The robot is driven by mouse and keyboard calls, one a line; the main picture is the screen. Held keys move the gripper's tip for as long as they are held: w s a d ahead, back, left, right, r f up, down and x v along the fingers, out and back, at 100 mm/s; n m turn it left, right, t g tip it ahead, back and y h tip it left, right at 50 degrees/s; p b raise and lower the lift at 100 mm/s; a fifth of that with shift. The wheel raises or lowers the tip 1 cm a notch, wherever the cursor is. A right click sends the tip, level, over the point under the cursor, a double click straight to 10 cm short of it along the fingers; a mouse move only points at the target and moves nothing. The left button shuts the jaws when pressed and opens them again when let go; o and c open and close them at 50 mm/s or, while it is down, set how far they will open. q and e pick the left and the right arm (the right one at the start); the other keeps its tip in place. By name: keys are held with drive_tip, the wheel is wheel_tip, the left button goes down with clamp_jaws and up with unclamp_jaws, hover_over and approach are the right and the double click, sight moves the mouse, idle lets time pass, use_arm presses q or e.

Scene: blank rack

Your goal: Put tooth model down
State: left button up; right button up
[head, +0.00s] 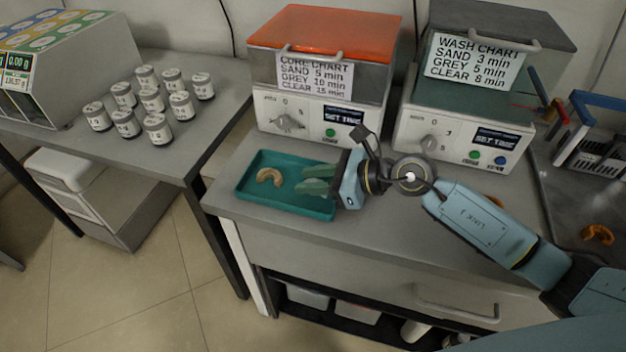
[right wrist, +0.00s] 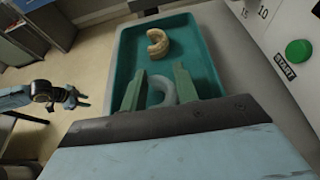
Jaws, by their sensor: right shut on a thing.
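My right gripper (head: 316,184) is over the right part of the teal tray (head: 243,192). It is shut on a grey, horseshoe-shaped tooth model (right wrist: 162,90), which shows between its fingers in the right wrist view. In the head view the fingers hide this model. A tan tooth model (head: 269,177) lies in the tray, left of the gripper; it also shows in the right wrist view (right wrist: 158,42), apart from the held one. I cannot tell whether the grey model touches the tray floor. My left gripper (right wrist: 78,98) shows small in the right wrist view, away from the tray.
A curing unit with an orange lid (head: 325,27) stands behind the tray, and a washing unit (head: 465,120) stands right of it. Several labelled jars (head: 151,102) stand on the left table. An orange model (head: 598,235) lies at far right. Bare counter surrounds the tray's front.

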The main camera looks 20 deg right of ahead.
use_arm(q)
drive_tip(key=shift+w+d+r, duration=0.1)
use_arm(e)
drive_tip(key=shift+f, duration=0.15)
drive_tip(key=o, duration=0.9)
use_arm(q)
drive_tip(key=shift+w+r, duration=0.1)
drive_tip(key=shift+r, duration=0.05)
use_arm(e)
drive_tip(key=shift+o, duration=0.2)
drive_tip(key=shift+r, duration=0.2)
drive_tip(key=v, duration=1)
drive_tip(key=shift+s+d+r+p, duration=0.1)
drive_tip(key=shift+s+d+p, duration=0.1)
drive_tip(key=shift+d+p, duration=0.15)
use_arm(q)
drive_tip(key=shift+s+a+f, duration=0.15)
drive_tip(key=shift+s+f, duration=0.3)
drive_tip(key=shift+f, duration=0.2)
drive_tip(key=shift+s+a+f, duration=0.15)
drive_tip(key=shift+s+f, duration=0.25)
drive_tip(key=shift+f, duration=0.2)
use_arm(e)
drive_tip(key=shift+s+d+r, duration=0.3)
drive_tip(key=shift+d, duration=0.1)
